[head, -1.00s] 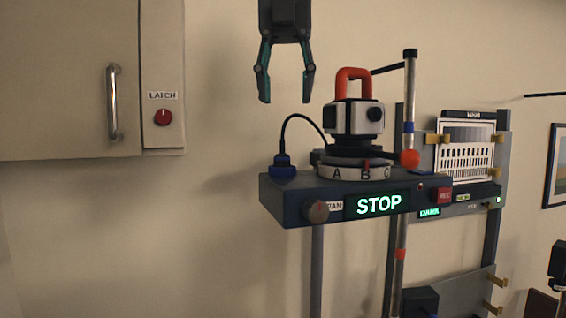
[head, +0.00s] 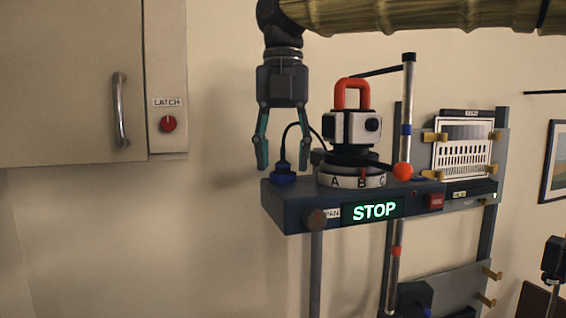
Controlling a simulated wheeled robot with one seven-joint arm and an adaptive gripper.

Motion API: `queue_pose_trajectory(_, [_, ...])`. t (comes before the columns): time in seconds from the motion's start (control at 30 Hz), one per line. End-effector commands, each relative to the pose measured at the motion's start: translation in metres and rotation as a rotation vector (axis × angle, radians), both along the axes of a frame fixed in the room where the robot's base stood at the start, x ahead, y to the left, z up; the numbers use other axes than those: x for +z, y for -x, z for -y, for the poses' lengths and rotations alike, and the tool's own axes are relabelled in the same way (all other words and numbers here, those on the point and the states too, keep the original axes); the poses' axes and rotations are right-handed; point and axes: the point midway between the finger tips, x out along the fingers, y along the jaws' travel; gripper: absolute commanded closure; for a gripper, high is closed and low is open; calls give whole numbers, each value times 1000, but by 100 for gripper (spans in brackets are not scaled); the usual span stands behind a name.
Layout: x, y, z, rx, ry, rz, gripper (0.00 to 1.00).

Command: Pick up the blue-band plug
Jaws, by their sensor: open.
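The blue-band plug (head: 283,178) stands upright at the left end of the dark shelf unit (head: 292,208). It has a blue base and a dark upper part, and a black cable (head: 291,128) arches from its top to the right. My gripper (head: 284,167) points down with its two fingers apart, one on each side of the plug in the picture. The fingertips are level with the plug's upper part. I cannot tell whether they are in front of it or around it. Nothing is held.
Right of the plug, a white and black device with a red handle (head: 352,96) sits on a dial lettered A, B, C (head: 337,181). A cabinet (head: 70,80) hangs at left. The wall space between is clear.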

Motion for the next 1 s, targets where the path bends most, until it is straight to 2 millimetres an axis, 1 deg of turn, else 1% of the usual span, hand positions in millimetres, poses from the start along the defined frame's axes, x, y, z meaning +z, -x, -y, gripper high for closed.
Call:
queue_pose_trajectory(0.13, [-5,1,0,0,-1,1,53])
queue_pose_trajectory(0.33, [-6,0,0,0,0,1,53])
queue_pose_trajectory(0.47, [-6,0,0,0,0,1,76])
queue_pose_trajectory(0.5, [-6,0,0,0,0,1,84])
queue_pose_trajectory(0.57, [-6,0,0,0,0,1,95])
queue_pose_trajectory(1.0, [-3,0,0,0,0,2,95])
